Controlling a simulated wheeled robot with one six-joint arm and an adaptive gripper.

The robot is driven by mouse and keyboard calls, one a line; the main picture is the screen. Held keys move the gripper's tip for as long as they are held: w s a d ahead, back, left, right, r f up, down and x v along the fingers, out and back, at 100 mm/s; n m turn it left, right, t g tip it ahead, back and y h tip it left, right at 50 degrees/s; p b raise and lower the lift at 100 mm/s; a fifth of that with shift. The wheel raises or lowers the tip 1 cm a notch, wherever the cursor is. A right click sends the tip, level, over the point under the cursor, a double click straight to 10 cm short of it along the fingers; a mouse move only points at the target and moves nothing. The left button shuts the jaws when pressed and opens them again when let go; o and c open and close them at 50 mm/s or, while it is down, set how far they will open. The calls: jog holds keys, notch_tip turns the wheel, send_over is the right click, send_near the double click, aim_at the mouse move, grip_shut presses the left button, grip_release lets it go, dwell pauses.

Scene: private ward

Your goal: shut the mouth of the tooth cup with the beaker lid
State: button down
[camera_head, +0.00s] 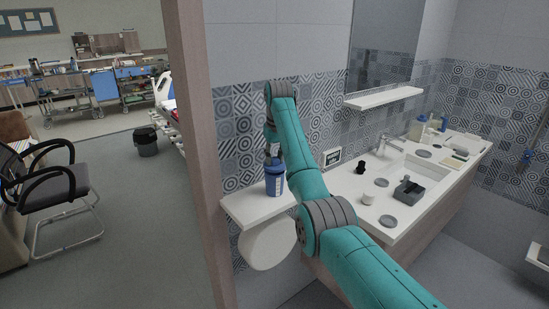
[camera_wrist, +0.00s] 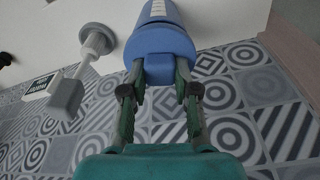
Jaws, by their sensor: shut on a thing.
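My gripper (camera_wrist: 160,80) is shut on the blue cap of a blue canister (camera_wrist: 158,40). In the head view the canister (camera_head: 275,180) has a pale label and stands upright at a small white shelf; I cannot tell whether it touches the shelf. My gripper (camera_head: 273,158) is above it, partly hidden by my arm. On the washbasin counter, a small white cup (camera_head: 368,199) may be the tooth cup. Flat grey discs lie near it, one at the front (camera_head: 389,221) and one behind (camera_head: 381,182); I cannot tell whether either is the beaker lid.
The white shelf (camera_head: 240,208) adjoins a wooden door frame (camera_head: 195,150). A grey box (camera_head: 408,191), a dark object (camera_head: 360,168) and a tap (camera_head: 388,143) are on the counter.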

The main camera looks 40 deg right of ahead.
jog(key=shift+f, duration=1.05)
dwell(0.4)
jog(key=c, duration=0.8)
grip_release()
